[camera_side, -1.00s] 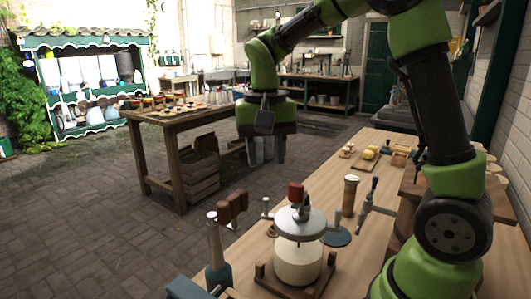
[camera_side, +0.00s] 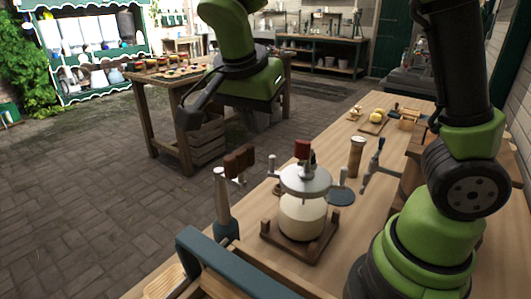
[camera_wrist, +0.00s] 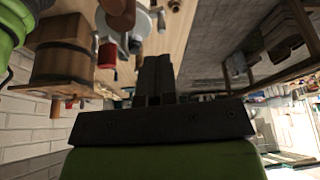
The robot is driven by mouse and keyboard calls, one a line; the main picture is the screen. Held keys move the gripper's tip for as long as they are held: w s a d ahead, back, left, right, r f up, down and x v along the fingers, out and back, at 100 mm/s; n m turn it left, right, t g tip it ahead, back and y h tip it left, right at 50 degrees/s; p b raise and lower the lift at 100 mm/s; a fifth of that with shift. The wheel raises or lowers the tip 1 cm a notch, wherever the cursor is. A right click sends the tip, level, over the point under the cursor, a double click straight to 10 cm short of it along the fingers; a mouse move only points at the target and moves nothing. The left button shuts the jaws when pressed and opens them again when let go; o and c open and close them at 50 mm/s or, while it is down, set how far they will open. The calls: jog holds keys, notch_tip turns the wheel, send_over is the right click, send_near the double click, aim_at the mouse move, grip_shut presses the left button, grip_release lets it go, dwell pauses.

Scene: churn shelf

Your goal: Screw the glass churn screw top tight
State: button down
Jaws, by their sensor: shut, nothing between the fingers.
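The glass churn (camera_side: 302,218) stands upright in a wooden stand (camera_side: 272,241) on the bench. It holds something cream-coloured. Its round metal screw top (camera_side: 306,180) sits on the jar, with a red block (camera_side: 302,149) above it; how tight the top is cannot be told. My gripper (camera_side: 187,117) is up in the air, left of the churn in the picture, tilted and touching nothing. In the wrist view its dark fingers (camera_wrist: 154,76) are together and empty. A pale round shape (camera_wrist: 143,20) beyond them may be the screw top, partly hidden by brown handles.
A blue-handled tool with brown blocks (camera_side: 222,205) stands left of the churn. A wooden cylinder (camera_side: 356,157) and a metal tool (camera_side: 376,163) stand behind it. A blue tray edge (camera_side: 235,262) is in front. Yellow pieces (camera_side: 377,115) lie farther back.

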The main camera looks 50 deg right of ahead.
jog(key=x, duration=0.8)
jog(key=shift+d+f, duration=0.1)
jog(key=shift+f, duration=0.3)
jog(key=shift+w+d+m+g, duration=0.25)
jog(key=shift+d+m, duration=0.2)
jog(key=shift+m, duration=0.25)
jog(key=shift+w+d+m+g, duration=0.3)
jog(key=shift+d+m, duration=0.1)
jog(key=shift+m, duration=0.3)
dwell(0.3)
jog(key=shift+w+d+m, duration=0.1)
jog(key=shift+d+m, duration=0.15)
jog(key=shift+m, duration=0.15)
jog(key=shift+w+d+m+g, duration=0.15)
jog(key=shift+d+m+g, duration=0.5)
jog(key=shift+m, duration=0.45)
dwell(1.2)
dwell(0.6)
jog(key=s+v, duration=0.1)
jog(key=v, duration=0.9)
jog(key=m, duration=0.1)
send_over(271, 173)
jog(key=w, duration=0.2)
notch_tip(271, 173, down, 9)
jog(key=shift+d, duration=0.15)
